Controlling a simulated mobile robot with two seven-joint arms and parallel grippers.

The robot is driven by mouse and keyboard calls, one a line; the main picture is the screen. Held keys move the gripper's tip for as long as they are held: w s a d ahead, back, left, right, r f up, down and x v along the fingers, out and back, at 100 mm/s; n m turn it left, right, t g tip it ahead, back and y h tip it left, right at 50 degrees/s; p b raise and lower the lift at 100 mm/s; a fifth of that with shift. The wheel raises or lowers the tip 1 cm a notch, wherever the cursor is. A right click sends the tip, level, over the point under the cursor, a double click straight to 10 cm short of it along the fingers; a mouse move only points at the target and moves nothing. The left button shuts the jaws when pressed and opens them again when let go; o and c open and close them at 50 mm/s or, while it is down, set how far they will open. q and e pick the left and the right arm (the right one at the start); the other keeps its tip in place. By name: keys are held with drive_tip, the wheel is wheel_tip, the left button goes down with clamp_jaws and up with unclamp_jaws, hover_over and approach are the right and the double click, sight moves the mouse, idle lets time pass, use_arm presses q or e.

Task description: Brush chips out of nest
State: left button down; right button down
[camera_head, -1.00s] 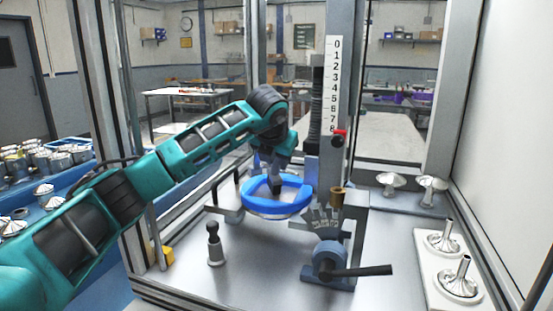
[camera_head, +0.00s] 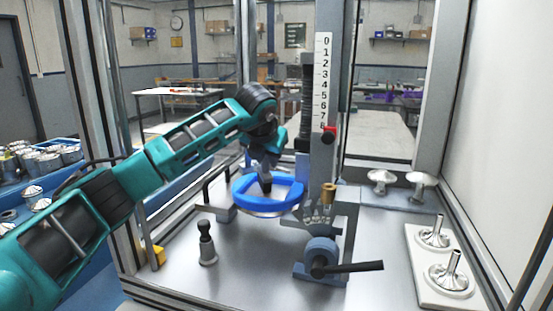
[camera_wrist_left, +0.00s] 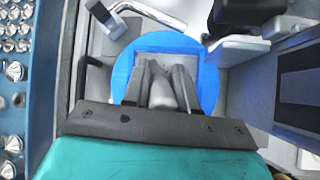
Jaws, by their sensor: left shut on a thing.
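The nest is a blue ring-like piece (camera_head: 290,199) around a pale opening, low at the middle of the machine. It also shows in the left wrist view (camera_wrist_left: 208,82) as a blue disc with a pale square recess. My left gripper (camera_head: 266,177) points down over the opening. In the left wrist view its fingers (camera_wrist_left: 163,80) are shut on a grey rounded piece (camera_wrist_left: 162,94), likely the brush handle. The brush's lower end and any chips cannot be made out. My right gripper is in neither view.
A blue clamp with a dark lever (camera_head: 320,262) is at front right, a dark-knobbed post (camera_head: 206,245) at front left. A white plate (camera_head: 425,285) with metal funnel-shaped parts lies at right.

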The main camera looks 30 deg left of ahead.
use_arm(q)
drive_tip(key=shift+s+a+f, duration=0.1)
drive_tip(key=shift+a, duration=0.2)
drive_tip(key=d, duration=0.3)
drive_tip(key=shift+s+d+b, duration=0.15)
drive_tip(key=shift+s+b, duration=0.7)
drive_tip(key=shift+b, duration=0.1)
drive_tip(key=shift+s+a+b, duration=0.5)
drive_tip(key=shift+s+a, duration=0.45)
drive_tip(key=shift+a, duration=0.25)
drive_tip(key=shift+w+d, duration=0.5)
drive_tip(key=shift+d, duration=1.65)
drive_tip(key=shift+s+a, duration=0.25)
drive_tip(key=shift+a, duration=0.85)
drive_tip(key=shift+s+a, duration=0.25)
drive_tip(key=shift+a, duration=0.8)
drive_tip(key=shift+w+d, duration=0.25)
drive_tip(key=shift+d, duration=0.8)
drive_tip(key=shift+w+d, duration=0.25)
drive_tip(key=shift+d, duration=0.8)
